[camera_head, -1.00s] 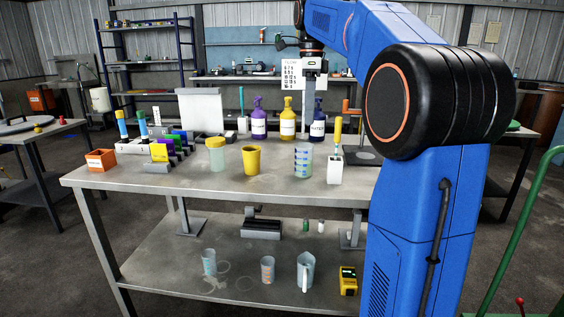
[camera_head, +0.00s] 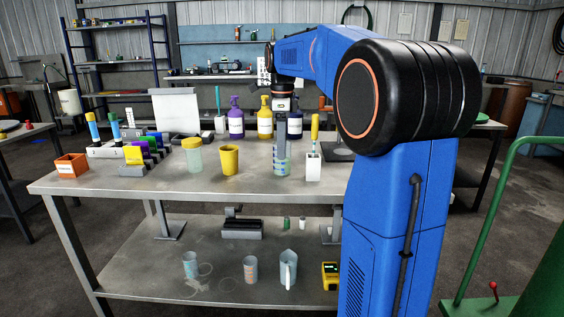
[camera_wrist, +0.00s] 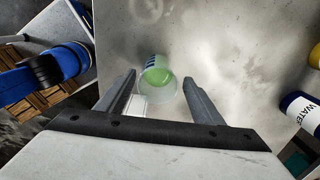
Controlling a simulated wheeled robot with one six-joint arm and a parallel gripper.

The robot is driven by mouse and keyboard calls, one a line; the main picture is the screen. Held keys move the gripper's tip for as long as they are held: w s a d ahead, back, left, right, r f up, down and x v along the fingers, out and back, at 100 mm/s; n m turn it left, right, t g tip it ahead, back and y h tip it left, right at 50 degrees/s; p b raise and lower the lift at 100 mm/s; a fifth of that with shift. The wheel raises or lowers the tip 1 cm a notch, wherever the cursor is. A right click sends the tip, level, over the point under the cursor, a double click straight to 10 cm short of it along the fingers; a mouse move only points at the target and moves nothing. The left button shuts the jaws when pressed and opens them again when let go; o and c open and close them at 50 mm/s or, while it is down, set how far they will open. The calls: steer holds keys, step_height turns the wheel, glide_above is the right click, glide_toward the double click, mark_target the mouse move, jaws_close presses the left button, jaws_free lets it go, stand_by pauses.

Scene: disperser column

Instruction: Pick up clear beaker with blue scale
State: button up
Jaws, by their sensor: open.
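A clear beaker with blue scale marks (camera_head: 282,166) stands upright on the metal table, just left of a white holder. My gripper (camera_head: 281,140) is open above it, with its fingers pointing down and partly covering it in the head view. In the wrist view, the beaker (camera_wrist: 158,74) shows between and slightly beyond the open fingertips (camera_wrist: 159,80), with a greenish tint inside. Whether the fingers reach down around its wall I cannot tell. I see no contact.
The white holder (camera_head: 313,168) with a yellow-handled tool stands close on the right. A yellow cup (camera_head: 229,160) and a yellow-lidded jar (camera_head: 193,156) stand to the left. Purple (camera_head: 236,122), yellow (camera_head: 265,122) and dark blue bottles (camera_head: 295,124) stand behind. More vessels are on the lower shelf.

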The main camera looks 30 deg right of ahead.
steer(key=shift+s+f, duration=0.15)
steer(key=shift+f, duration=2.55)
steer(key=c, duration=1.1)
